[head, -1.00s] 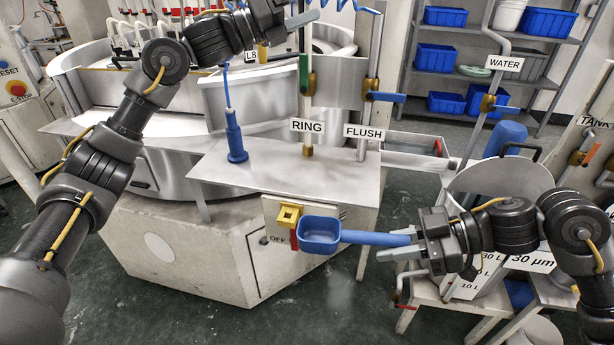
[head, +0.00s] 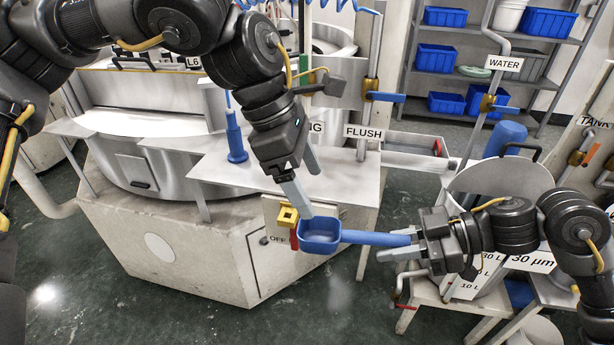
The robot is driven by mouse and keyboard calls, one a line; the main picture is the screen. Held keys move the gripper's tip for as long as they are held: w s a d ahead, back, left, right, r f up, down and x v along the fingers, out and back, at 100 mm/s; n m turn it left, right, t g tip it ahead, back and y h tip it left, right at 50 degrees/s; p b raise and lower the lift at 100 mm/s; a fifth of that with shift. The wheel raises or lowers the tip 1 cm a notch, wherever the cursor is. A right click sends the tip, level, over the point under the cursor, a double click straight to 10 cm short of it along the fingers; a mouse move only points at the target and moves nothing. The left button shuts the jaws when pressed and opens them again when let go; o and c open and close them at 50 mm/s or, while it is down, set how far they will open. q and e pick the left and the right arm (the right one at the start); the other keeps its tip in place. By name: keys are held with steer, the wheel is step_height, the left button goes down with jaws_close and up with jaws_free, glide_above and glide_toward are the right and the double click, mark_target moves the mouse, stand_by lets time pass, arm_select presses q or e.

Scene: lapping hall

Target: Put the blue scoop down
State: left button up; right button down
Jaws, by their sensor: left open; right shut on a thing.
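The blue scoop (head: 321,240) is in the middle of the head view, its square cup to the left and its handle pointing right. My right gripper (head: 400,245) is shut on the end of the handle and holds the scoop in the air in front of the machine. My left gripper (head: 303,182) points down, with its fingers just above and behind the left part of the scoop's cup. It is open and holds nothing. I cannot tell whether a left fingertip touches the cup.
A metal shelf (head: 350,180) on the machine holds a blue upright tool (head: 234,140) and the FLUSH valve (head: 384,97). A yellow and red switch (head: 287,216) is right behind the scoop. A metal tank (head: 500,178) stands at the right. The floor in front is clear.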

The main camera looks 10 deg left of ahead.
mark_target(331, 229)
arm_select(q)
steer(key=x, duration=1.2)
steer(key=shift+c, duration=0.3)
steer(key=c, duration=0.9)
steer(key=shift+c, duration=0.6)
arm_select(e)
steer(key=c, duration=1.2)
jaws_free()
